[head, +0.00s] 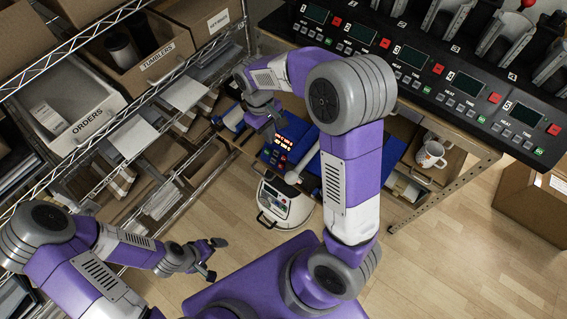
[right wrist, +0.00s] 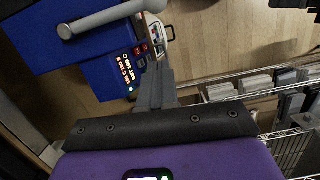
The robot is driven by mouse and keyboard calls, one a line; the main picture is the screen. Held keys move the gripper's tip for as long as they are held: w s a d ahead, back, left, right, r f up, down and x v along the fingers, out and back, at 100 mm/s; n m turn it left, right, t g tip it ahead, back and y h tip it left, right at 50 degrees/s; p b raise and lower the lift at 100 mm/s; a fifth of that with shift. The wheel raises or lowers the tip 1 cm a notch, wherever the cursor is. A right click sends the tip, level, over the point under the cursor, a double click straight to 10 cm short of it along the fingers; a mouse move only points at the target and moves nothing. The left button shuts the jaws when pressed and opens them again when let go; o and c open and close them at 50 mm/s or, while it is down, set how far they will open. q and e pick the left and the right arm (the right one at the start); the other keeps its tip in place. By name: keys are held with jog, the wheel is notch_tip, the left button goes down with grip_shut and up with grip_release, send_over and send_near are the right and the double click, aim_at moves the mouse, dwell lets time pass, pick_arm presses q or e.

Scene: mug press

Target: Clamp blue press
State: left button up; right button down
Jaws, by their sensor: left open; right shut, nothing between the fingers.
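The blue press (head: 294,133) stands on the bench behind my right arm, which hides much of it. Its lit control panel (head: 277,151) faces me, and its pale lever (head: 301,166) sticks out toward the front. In the right wrist view the blue press (right wrist: 85,58) fills the upper left, with the grey lever (right wrist: 105,18) running across it. My right gripper (head: 273,122) is shut and empty beside the press; its closed fingers show in the right wrist view (right wrist: 155,75), apart from the lever. My left gripper (head: 212,257) is open and empty, low over the floor.
A white mug (head: 431,154) sits on the bench's lower shelf at the right. A white round device (head: 284,203) is below the press. A row of black heater panels (head: 430,77) runs above. Wire shelving with boxes (head: 150,65) stands at the left.

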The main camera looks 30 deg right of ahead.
jog(key=s+d+f+b, duration=0.1)
jog(key=s+f, duration=0.4)
jog(key=f, duration=0.6)
jog(key=shift+d+f, duration=0.3)
jog(key=shift+s, duration=0.15)
